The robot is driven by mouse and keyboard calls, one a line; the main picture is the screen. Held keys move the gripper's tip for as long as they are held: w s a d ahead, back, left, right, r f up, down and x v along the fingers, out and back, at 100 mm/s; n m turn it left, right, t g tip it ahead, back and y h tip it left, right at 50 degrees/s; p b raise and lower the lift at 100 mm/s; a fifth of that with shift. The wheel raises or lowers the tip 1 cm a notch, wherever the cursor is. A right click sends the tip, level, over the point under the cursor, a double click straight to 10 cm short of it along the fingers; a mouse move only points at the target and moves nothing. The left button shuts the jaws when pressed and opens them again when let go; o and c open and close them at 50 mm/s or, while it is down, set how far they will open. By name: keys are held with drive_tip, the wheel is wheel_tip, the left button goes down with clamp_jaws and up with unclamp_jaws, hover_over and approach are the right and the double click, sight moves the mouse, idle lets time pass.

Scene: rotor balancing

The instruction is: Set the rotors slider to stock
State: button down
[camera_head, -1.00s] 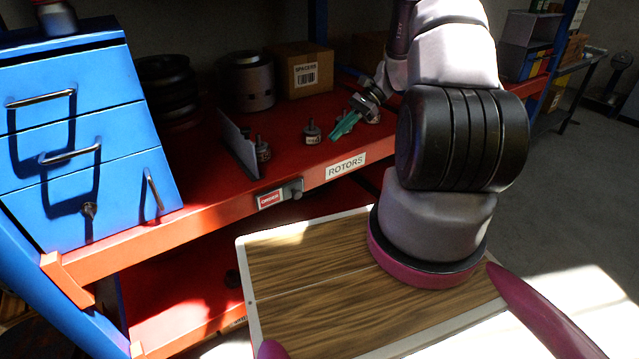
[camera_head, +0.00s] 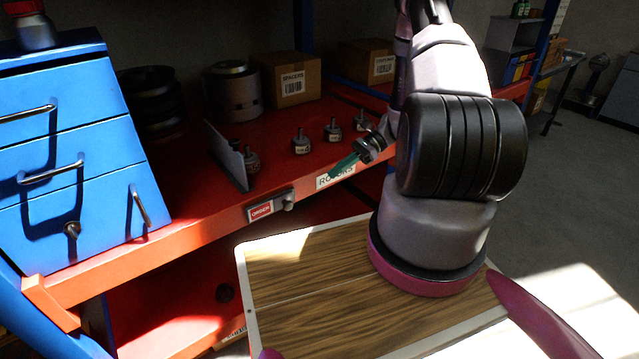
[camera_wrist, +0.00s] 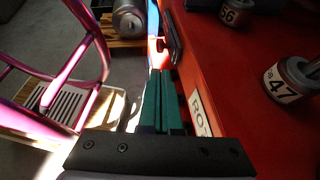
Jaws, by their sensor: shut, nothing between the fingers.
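The rotors slider (camera_head: 270,206) sits on the red shelf's front edge, left of the white ROTORS label (camera_head: 327,182). Its window is red with white text that seems to read ORDER, and its grey knob (camera_head: 288,202) is at the right end. My gripper (camera_head: 338,170) has green fingers, shut and empty, in front of the ROTORS label and partly covering it. They are right of the knob and apart from it. In the wrist view the shut fingers (camera_wrist: 160,80) point along the shelf edge, towards a dark fitting (camera_wrist: 172,36) that looks like the slider.
Several small numbered rotors, such as one marked 47 (camera_wrist: 290,82), stand on the red shelf (camera_head: 205,185) behind the edge. An upright grey plate (camera_head: 228,157) stands at the left. A blue drawer cabinet (camera_head: 70,150) is further left. Free space lies in front of the shelf edge.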

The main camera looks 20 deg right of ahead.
approach(279, 206)
drive_tip(key=shift+s+a+f, duration=0.4)
drive_tip(key=shift+s+a, duration=0.2)
drive_tip(key=shift+s+a+f, duration=0.4)
drive_tip(key=shift+s+a, duration=0.15)
drive_tip(key=shift+a, duration=0.05)
drive_tip(key=s+a, duration=0.1)
drive_tip(key=a, duration=0.4)
drive_tip(key=s+a, duration=0.1)
drive_tip(key=a, duration=0.1)
drive_tip(key=shift+s+a, duration=0.3)
drive_tip(key=shift+a, duration=0.05)
drive_tip(key=shift+w+d+r, duration=0.1)
drive_tip(key=shift+d+r, duration=0.1)
drive_tip(key=shift+d, duration=0.1)
drive_tip(key=v, duration=1.3)
drive_tip(key=shift+d, duration=0.3)
drive_tip(key=shift+r, duration=0.15)
